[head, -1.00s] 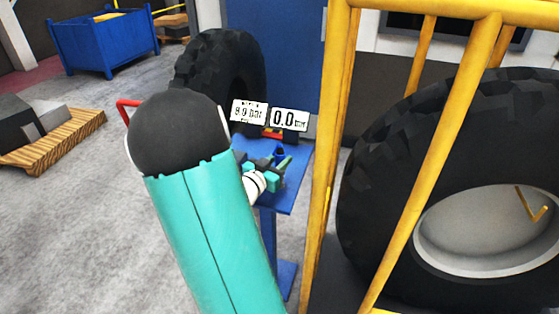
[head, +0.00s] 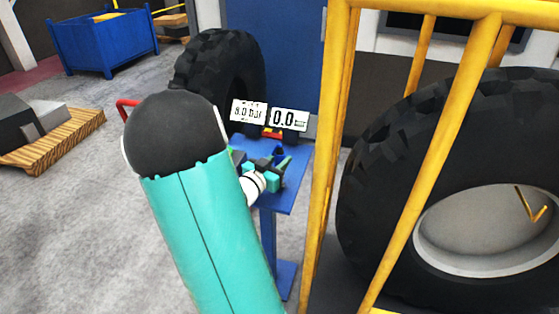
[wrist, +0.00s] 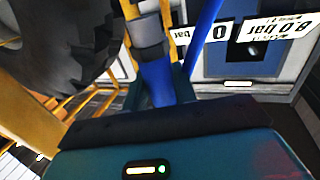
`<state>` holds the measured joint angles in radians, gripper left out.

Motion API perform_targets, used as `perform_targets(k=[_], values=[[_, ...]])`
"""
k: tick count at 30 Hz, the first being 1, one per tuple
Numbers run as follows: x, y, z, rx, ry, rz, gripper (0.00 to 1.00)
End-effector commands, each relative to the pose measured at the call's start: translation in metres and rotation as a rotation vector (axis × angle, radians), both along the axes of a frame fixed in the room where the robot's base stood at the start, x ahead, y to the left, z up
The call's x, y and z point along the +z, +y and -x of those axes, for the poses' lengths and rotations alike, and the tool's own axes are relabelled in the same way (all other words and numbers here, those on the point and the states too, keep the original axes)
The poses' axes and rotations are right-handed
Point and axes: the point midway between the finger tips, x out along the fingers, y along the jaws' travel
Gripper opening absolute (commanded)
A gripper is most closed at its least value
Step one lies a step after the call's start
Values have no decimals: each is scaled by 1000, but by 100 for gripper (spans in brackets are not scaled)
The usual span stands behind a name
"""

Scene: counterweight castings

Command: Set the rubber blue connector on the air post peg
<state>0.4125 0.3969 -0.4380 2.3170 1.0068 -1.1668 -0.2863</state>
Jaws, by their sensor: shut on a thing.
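My gripper (head: 274,167) is over the blue stand table, partly hidden behind my teal arm in the head view. In the wrist view, my gripper's fingers (wrist: 160,90) are closed around the blue connector (wrist: 158,82). A grey cylindrical piece (wrist: 150,35) lines up with the connector's far end; I cannot tell whether it is joined to it. The connector also shows in the head view as a small dark blue shape (head: 283,159) at the fingers. I cannot pick out the air post peg for certain in either view.
The blue stand table (head: 293,190) carries two white readouts (head: 248,112), (head: 289,119) and a red part at its back. A yellow frame (head: 335,150) stands close on the right, before a large tyre (head: 385,170). Another tyre (head: 220,70) stands behind.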

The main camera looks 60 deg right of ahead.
Motion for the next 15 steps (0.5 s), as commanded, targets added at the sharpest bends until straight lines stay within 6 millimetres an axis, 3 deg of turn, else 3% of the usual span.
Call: perform_targets(k=[15], values=[[-8,0,0,0,1,1,11]])
